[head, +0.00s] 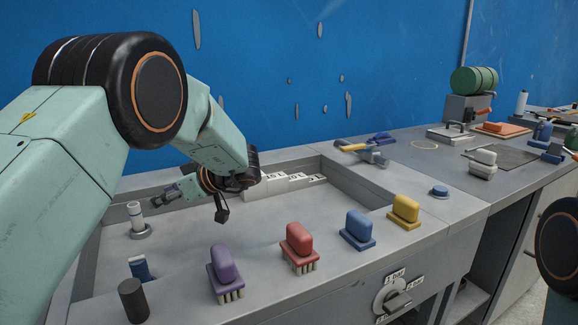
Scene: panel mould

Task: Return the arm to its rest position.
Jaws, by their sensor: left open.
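My left arm comes in from the left and bends down over the tray-like panel mould (180,270). My left gripper (208,196) hangs above the back left part of the mould, open, with nothing seen between its fingers. The wrist partly hides it. Only a dark, round joint of my right arm shows at the right edge. The right gripper is out of view.
Purple (224,265), red (299,241), blue (357,227) and yellow (404,208) blocks stand along the front. A white-topped post (136,218) and a dark cylinder (133,300) stand at left. White numbered blocks (285,182) lie behind the gripper. The mould's middle is clear.

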